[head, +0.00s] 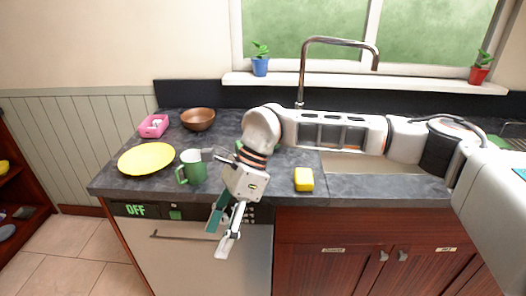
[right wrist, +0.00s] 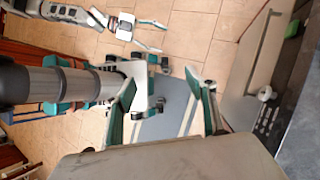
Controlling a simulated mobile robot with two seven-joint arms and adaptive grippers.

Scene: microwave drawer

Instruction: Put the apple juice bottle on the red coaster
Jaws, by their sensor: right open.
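I cannot make out an apple juice bottle or a red coaster in either view; my right arm hides part of the counter. A bit of something green (head: 279,146) shows behind that arm, too covered to name. My right gripper (head: 224,232) is open and empty. It points down in front of the counter's front edge, before the dishwasher. Its two spread fingers also show in the right wrist view (right wrist: 166,105), with floor and my base beyond. My left gripper (right wrist: 148,35) shows small at the top of the right wrist view, its fingers apart, over the floor.
The grey counter (head: 232,121) holds a green mug (head: 194,170), yellow plate (head: 147,158), brown bowl (head: 198,119), pink container (head: 154,126) and yellow sponge (head: 304,180). The sink (head: 365,163) lies behind my right arm. The dishwasher (head: 205,262) is shut.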

